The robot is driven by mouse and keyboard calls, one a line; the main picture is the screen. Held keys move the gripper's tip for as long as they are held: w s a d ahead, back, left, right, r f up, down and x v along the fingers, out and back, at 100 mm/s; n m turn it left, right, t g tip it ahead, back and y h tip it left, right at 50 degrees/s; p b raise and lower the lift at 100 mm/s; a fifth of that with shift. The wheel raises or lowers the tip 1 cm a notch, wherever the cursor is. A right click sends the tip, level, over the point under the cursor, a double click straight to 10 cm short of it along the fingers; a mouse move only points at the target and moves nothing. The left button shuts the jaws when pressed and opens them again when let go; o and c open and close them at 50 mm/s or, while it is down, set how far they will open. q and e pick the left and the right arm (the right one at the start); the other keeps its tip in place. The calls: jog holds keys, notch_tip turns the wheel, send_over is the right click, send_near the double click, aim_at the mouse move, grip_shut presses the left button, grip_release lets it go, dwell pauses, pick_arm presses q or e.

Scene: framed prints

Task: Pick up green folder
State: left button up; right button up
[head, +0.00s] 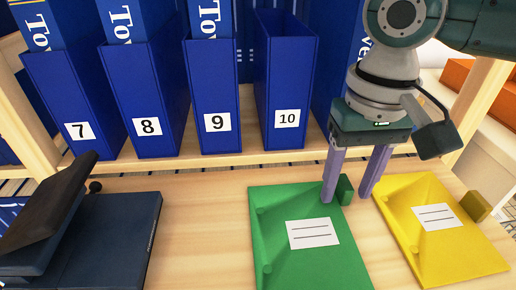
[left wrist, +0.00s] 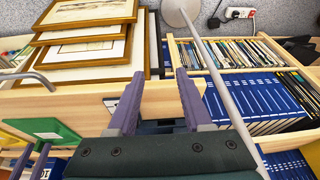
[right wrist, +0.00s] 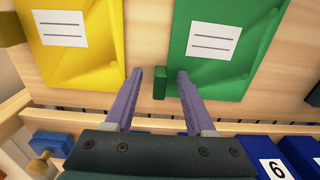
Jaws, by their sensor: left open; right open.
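The green folder (head: 290,245) lies flat on the wooden desk in the head view, with a white label on it and a green tab at its far right corner. It also shows in the right wrist view (right wrist: 205,68). My right gripper (head: 342,198) is open above the folder's far right corner, its fingers pointing down on either side of the green tab (right wrist: 159,83). I cannot tell if they touch it. My left gripper (left wrist: 154,88) is open and empty in the left wrist view, away from the green folder there.
A yellow folder (head: 440,245) lies just right of the green one. Blue binders numbered 7 to 10 (head: 218,100) stand behind. A dark object (head: 110,245) lies at the left. Framed prints (left wrist: 85,50) and a bookshelf (left wrist: 250,55) show in the left wrist view.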

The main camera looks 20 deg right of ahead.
grip_shut()
dwell(0.6)
